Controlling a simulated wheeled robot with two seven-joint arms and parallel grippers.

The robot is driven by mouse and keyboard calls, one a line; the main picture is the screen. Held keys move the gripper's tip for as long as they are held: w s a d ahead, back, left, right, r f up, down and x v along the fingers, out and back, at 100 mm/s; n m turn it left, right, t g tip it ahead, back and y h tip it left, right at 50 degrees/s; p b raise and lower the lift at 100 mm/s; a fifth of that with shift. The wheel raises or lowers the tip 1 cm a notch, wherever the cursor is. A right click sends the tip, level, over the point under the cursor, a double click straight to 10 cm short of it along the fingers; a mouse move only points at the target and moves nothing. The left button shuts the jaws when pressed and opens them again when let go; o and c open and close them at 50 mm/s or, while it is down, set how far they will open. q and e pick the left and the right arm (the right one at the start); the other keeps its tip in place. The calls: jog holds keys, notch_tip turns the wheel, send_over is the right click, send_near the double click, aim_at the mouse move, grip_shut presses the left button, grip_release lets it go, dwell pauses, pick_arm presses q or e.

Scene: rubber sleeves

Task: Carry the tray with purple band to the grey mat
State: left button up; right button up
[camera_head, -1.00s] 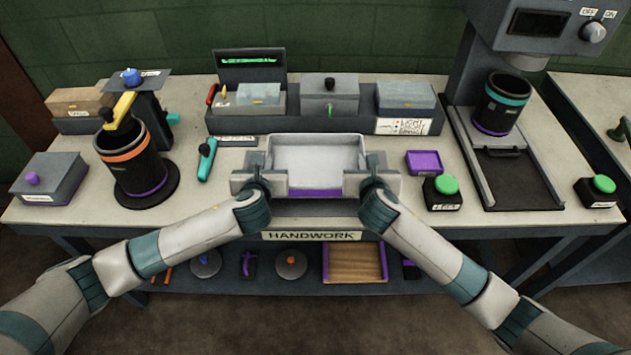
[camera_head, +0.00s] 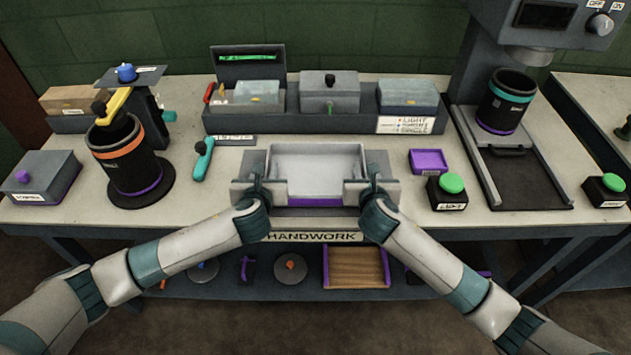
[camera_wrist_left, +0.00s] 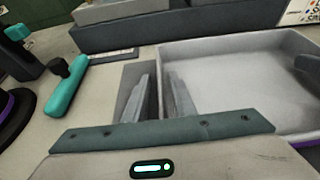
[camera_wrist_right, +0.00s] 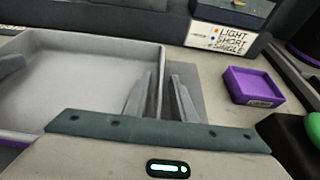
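The white tray with the purple band (camera_head: 318,160) is level in front of me near the table's front edge. My left gripper (camera_head: 257,180) is at its left wall and my right gripper (camera_head: 374,180) at its right wall. In the wrist views, the left fingers (camera_wrist_left: 163,90) and right fingers (camera_wrist_right: 160,90) straddle the tray's side walls and look shut on them. The grey mat (camera_wrist_left: 131,76) lies under the tray, showing beyond its sides, also in the right wrist view (camera_wrist_right: 187,75). I cannot tell whether the tray touches the mat.
A teal-handled tool (camera_head: 203,160) lies left of the tray. A purple box (camera_head: 429,161) and a green button (camera_head: 451,184) stand to the right. A grey rack with bins (camera_head: 325,123) is behind. A black cup with an orange band (camera_head: 122,160) stands at left.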

pick_arm(q)
jog(key=shift+s, duration=0.1)
jog(key=v, duration=1.2)
jog(key=shift+r, duration=0.1)
dwell(0.3)
pick_arm(e)
jog(key=v, duration=1.2)
jog(key=shift+s, duration=0.1)
dwell(0.5)
